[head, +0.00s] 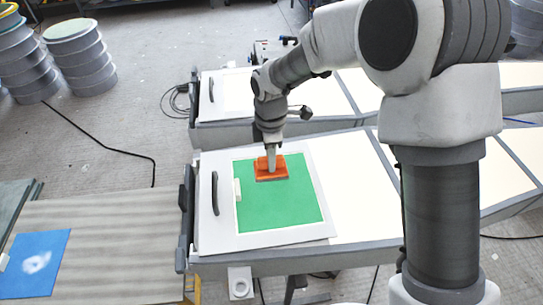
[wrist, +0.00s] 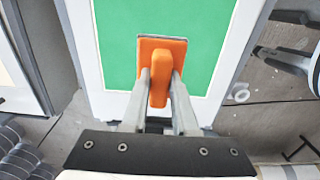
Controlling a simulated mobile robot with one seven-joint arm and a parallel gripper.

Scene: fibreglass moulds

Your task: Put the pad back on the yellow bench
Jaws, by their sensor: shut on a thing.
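An orange pad with a raised orange handle (head: 259,173) is in my gripper (head: 271,158). In the wrist view, the two fingers of my gripper (wrist: 160,85) close on the handle of the pad (wrist: 172,45). The pad is at the far edge of a green sheet (head: 275,207); I cannot tell whether it touches the sheet or hangs just above. The green sheet lies on a white-topped table. A bench with a beige striped top (head: 110,240) stands at the lower left; a yellow leg (head: 192,289) shows under its right end.
A blue sheet (head: 50,245) with a white smudge lies on the bench's left part; the rest of its top is clear. A dark handle (head: 215,193) stands on the white table's left end. A small white block (head: 237,190) sits at the green sheet's left edge. Metal drums (head: 80,60) stand far left.

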